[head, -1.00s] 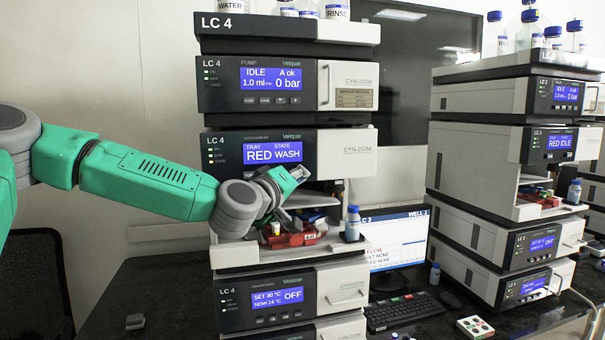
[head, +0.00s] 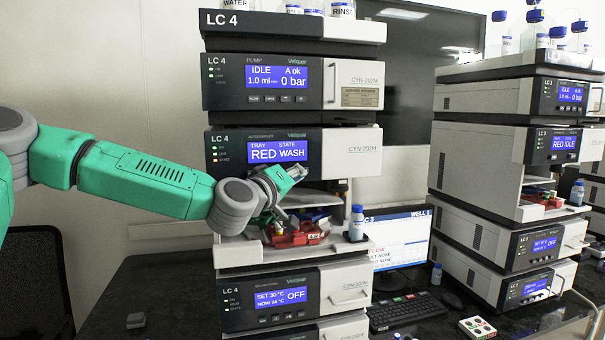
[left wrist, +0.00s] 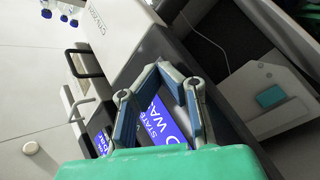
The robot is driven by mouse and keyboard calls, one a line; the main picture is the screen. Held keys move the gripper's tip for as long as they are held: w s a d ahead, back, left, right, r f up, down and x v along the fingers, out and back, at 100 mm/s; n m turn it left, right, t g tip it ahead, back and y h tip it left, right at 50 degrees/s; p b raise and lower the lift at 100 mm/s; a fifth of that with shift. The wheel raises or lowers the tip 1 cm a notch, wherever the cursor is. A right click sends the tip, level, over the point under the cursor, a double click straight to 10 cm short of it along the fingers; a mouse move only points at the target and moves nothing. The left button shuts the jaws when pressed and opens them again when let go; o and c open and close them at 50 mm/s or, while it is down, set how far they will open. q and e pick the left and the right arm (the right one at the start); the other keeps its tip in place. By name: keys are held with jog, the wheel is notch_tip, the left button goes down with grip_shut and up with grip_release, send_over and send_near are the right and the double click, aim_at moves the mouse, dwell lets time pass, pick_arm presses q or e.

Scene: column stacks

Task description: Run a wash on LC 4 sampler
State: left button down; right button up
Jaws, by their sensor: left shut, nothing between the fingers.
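The LC 4 sampler (head: 345,152) is the second unit from the top of the near stack. Its blue display (head: 277,151) reads TRAY RED, STATE WASH. The display also shows between the fingers in the left wrist view (left wrist: 160,122). Below it, a red tray (head: 297,236) with vials sits in the open bay. My left gripper (head: 297,175) is just below the display, at the sampler's front panel. Its fingers are shut with nothing between them, and they hide the buttons under the display. I cannot tell whether they touch the panel. My right gripper is out of view.
A blue-capped bottle (head: 356,223) stands at the bay's right edge. The pump unit (head: 290,82) is above and the oven unit (head: 290,297) below. A monitor (head: 397,236), keyboard (head: 405,312) and the LC 3 stack (head: 483,150) are to the right.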

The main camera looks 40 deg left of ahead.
pick_arm(q)
jog(key=shift+d, duration=1)
jog(key=shift+s+d+r, duration=0.1)
jog(key=shift+d, duration=0.05)
jog(key=s+d, duration=0.3)
jog(key=shift+s+d, duration=0.1)
jog(key=shift+d, duration=0.3)
dwell(0.4)
